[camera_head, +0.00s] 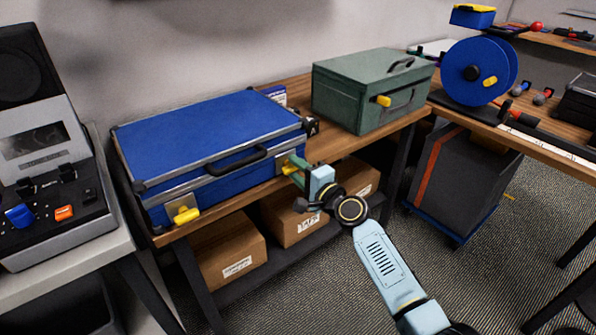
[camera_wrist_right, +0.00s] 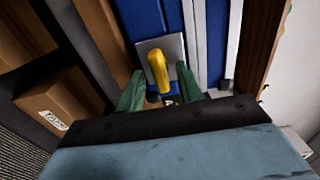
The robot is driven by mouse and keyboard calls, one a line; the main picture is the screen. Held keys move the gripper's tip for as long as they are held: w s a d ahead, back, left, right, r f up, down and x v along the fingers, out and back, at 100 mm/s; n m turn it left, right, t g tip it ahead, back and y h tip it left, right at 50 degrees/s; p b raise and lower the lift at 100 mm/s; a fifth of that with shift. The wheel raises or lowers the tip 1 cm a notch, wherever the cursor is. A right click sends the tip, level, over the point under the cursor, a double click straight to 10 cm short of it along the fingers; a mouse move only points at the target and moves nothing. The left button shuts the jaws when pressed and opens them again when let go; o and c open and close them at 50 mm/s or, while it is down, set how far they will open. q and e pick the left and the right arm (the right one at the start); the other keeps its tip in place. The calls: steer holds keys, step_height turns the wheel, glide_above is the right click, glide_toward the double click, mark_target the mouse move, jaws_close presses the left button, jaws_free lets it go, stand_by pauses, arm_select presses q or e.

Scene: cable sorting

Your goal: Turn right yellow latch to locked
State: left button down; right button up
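The blue case (camera_head: 205,135) lies closed on the wooden bench, its black handle (camera_head: 236,161) on the front. The right yellow latch (camera_head: 284,161) is at the case's front right and is partly hidden by my right gripper (camera_head: 294,166). In the right wrist view, this yellow latch (camera_wrist_right: 158,70) sits on a metal plate (camera_wrist_right: 172,50), its lever running lengthwise in the picture with a bent end. The green fingers (camera_wrist_right: 160,90) are spread apart, one on each side of the latch's lower end, with gaps visible. The left yellow latch (camera_head: 185,214) is clear. My left gripper is out of view.
A green metal box (camera_head: 365,92) with a yellow latch stands to the right on the bench. Cardboard boxes (camera_head: 230,258) lie on the shelf below. A grey console (camera_head: 60,190) stands left of the case. A blue reel (camera_head: 478,70) is on the right table.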

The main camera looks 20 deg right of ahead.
steer(key=shift+s, duration=0.1)
